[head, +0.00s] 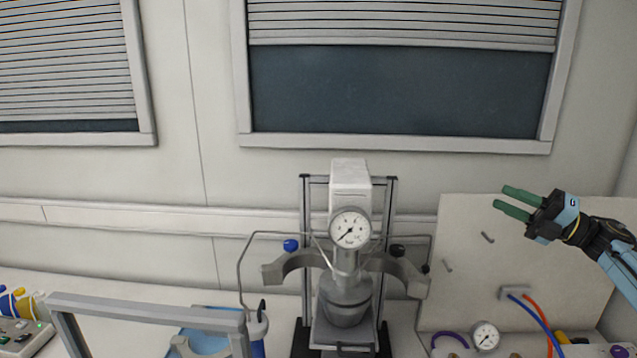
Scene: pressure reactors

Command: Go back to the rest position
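My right gripper (500,197) is at the right side of the head view, raised in front of the pale panel. Its two green fingers point left with a gap between them. It is open and nothing is held in it. My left gripper is not in view. The pressure reactor (346,300) stands in the centre, with a round gauge (350,229) on top and grey clamp halves at both sides. My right gripper is well to the right of the reactor and apart from it.
A grey frame (145,308) and a blue container (205,322) stand at the lower left. A control box (22,335) is at the far left. A pale panel (470,245) with hoses and a second gauge (486,336) stands at the right. The wall has shuttered windows (400,90).

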